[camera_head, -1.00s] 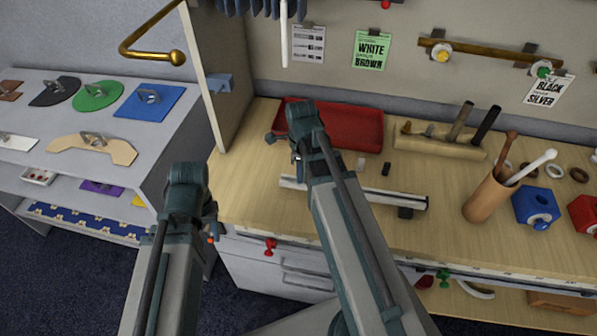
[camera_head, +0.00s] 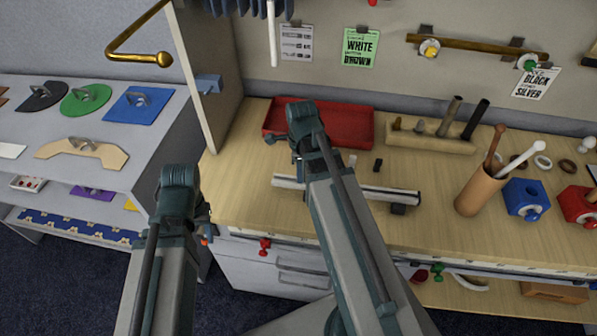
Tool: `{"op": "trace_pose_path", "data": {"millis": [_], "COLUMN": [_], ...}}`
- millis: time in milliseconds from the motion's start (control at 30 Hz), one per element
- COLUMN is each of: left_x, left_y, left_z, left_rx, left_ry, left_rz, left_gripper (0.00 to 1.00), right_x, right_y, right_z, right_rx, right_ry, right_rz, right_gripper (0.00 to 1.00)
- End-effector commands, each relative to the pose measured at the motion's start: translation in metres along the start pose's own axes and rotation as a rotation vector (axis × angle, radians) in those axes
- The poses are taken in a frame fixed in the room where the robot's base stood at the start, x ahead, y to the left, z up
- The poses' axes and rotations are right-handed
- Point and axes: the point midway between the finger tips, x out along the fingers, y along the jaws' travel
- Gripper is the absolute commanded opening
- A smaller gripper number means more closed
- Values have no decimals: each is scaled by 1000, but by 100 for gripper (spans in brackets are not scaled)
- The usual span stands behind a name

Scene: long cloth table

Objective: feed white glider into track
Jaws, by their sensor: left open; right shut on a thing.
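The track (camera_head: 392,192) is a long pale rail lying on the wooden bench, crossed by my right arm, which hides its middle. My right gripper (camera_head: 297,160) is at the rail's left half, mostly hidden behind its own wrist. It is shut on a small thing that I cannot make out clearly. A small white piece (camera_head: 352,160), possibly a glider, lies loose behind the rail, just right of my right arm. A small black piece (camera_head: 378,165) lies beside it. My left gripper (camera_head: 205,233) is open in front of the bench's left front edge, apart from the track and largely hidden by its wrist.
A red tray (camera_head: 350,128) stands behind the rail. A dark block (camera_head: 398,209) sits at the rail's right end. A wooden holder (camera_head: 425,142) with pegs and a tan cup (camera_head: 478,191) of sticks stand to the right. An upright panel (camera_head: 200,80) bounds the left.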

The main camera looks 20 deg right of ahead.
Motion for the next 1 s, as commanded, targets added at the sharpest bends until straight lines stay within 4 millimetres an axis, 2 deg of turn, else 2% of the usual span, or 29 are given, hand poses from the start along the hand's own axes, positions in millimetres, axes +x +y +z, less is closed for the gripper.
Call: {"op": "trace_pose_path", "data": {"millis": [900,933,1000], "left_x": [0,0,0], "left_y": [0,0,0], "left_z": [0,0,0], "left_rx": [0,0,0], "left_ry": [0,0,0], "left_rz": [0,0,0], "left_gripper": [50,50,50], "right_x": [0,0,0], "right_y": [0,0,0], "right_z": [-22,-22,-21], "right_rx": [0,0,0], "right_ry": [0,0,0], "right_rz": [0,0,0], "right_gripper": [0,20,33]}}
